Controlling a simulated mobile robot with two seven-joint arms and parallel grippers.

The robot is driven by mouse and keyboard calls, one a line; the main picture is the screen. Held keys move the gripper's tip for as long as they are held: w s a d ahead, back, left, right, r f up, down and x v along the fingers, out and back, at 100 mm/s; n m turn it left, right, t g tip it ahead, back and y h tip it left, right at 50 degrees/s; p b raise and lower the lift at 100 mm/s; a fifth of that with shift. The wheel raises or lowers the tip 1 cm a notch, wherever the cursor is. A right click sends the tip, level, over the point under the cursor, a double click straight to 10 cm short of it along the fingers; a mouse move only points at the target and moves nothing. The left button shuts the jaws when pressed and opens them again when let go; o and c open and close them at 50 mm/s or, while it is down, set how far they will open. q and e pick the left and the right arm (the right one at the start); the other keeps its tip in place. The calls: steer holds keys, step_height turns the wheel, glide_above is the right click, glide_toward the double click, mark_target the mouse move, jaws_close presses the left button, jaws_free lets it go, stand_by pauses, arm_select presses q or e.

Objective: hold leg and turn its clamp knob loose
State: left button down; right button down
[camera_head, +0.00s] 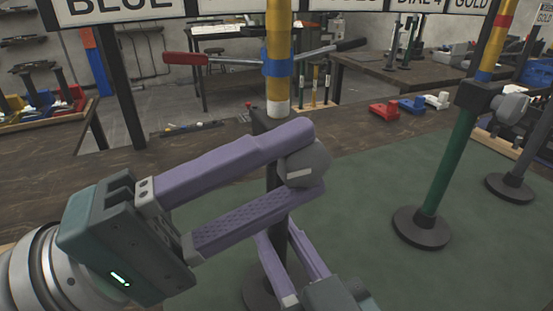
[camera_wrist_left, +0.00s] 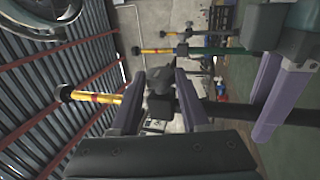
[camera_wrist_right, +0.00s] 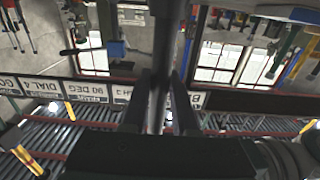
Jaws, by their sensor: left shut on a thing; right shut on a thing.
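The leg stands on the green mat (camera_head: 370,180), with a yellow upper tube (camera_head: 278,45) and a dark lower post; the post also shows in the right wrist view (camera_wrist_right: 166,40). Its grey clamp knob (camera_head: 308,166) sits at the joint. My left gripper (camera_head: 316,158) is shut on the knob, one purple finger above and one below. In the left wrist view a dark clamp part (camera_wrist_left: 160,82) shows between the fingers. My right gripper (camera_head: 278,232) is shut around the dark post, below the knob. The left fingers hide part of the post.
Another leg (camera_head: 449,165), green below and yellow above, stands on a round base to the right, with its own grey knob (camera_head: 510,106). Red, blue and white small parts (camera_head: 412,104) lie at the mat's back edge. Lettered signs (camera_head: 120,8) cross the top. The mat between the legs is clear.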

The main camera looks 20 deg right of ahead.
arm_select(q)
steer(key=shift+d+f+h, duration=0.1)
steer(key=shift+f+h, duration=0.15)
steer(key=shift+h, duration=0.85)
steer(key=shift+c, duration=1.9)
jaws_free()
steer(key=v, duration=0.7)
steer(key=shift+a, duration=0.2)
steer(key=shift+f, duration=0.1)
